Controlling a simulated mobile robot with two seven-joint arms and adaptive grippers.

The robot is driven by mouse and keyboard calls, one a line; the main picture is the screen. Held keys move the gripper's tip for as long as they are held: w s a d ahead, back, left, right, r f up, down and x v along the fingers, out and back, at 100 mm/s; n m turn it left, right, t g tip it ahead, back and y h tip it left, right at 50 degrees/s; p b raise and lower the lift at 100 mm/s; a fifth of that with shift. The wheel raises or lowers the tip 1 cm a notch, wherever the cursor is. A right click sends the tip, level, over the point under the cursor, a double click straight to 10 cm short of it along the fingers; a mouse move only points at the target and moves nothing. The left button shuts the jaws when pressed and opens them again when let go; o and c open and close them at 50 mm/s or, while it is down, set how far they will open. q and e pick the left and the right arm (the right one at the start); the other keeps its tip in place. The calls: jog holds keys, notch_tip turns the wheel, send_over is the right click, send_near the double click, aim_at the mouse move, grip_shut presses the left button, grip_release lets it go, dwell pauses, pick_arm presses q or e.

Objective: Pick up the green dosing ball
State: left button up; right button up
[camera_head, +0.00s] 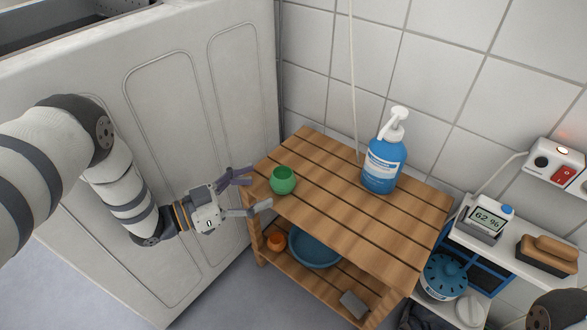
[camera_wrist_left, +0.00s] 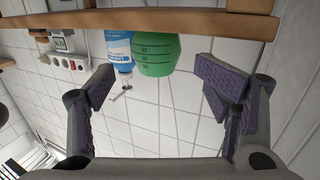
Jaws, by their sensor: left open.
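The green dosing ball (camera_head: 283,181) is a small open-topped cup standing on the slatted wooden table (camera_head: 340,215), near its left end. My left gripper (camera_head: 258,190) is open and empty at the table's left edge, its fingers pointing toward the ball, which is just beyond the fingertips. In the left wrist view, which looks upside down, the green dosing ball (camera_wrist_left: 157,56) with dark measuring marks shows between the spread fingers of my left gripper (camera_wrist_left: 155,80). My right gripper is not in view.
A blue pump bottle (camera_head: 383,165) stands behind the ball on the table. A blue basin (camera_head: 315,248) and an orange cup (camera_head: 276,241) are on the lower shelf. A white shelf (camera_head: 500,248) with a display device (camera_head: 487,218) is at right. A white appliance (camera_head: 150,60) is at left.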

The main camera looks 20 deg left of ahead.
aim_at(283, 179)
pick_arm(q)
jog(key=x, duration=0.3)
jog(key=b+x, duration=0.1)
jog(key=x, duration=0.3)
jog(key=shift+s+d, duration=0.2)
jog(key=c, duration=1.1)
